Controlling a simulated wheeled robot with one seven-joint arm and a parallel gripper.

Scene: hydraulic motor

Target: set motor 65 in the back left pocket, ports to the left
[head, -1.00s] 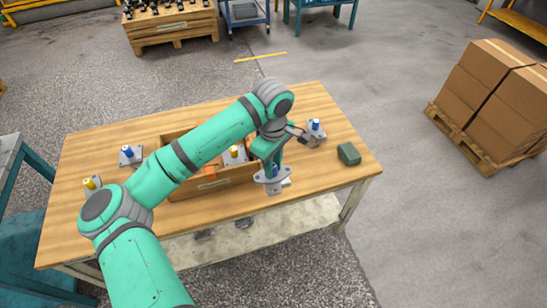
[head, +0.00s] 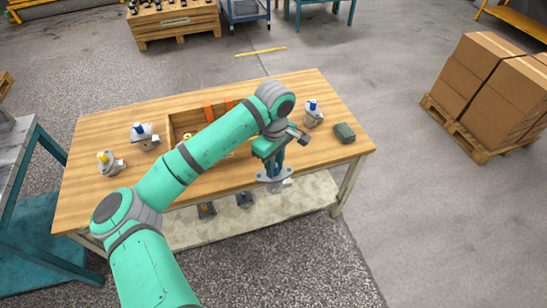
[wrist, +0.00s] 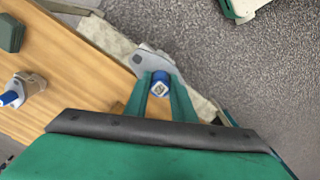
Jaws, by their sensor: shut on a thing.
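My gripper (head: 272,168) is shut on a grey motor (wrist: 147,62) with a flat flange and a blue shaft end. In the wrist view the blue end sits between the fingers and the flange sticks out beyond them. The motor is held roughly upright at the table's front edge, right of the wooden crate (head: 171,132). The crate has orange dividers (head: 209,112). My arm hides much of the crate's front and right. No motor number is readable.
On the table (head: 92,203) stand a yellow-tipped motor (head: 107,163) and a blue-tipped one (head: 143,135) left of the crate. Another blue-tipped motor (head: 313,113) and a dark green block (head: 344,132) are at the right. More parts lie on the lower shelf (head: 225,215).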

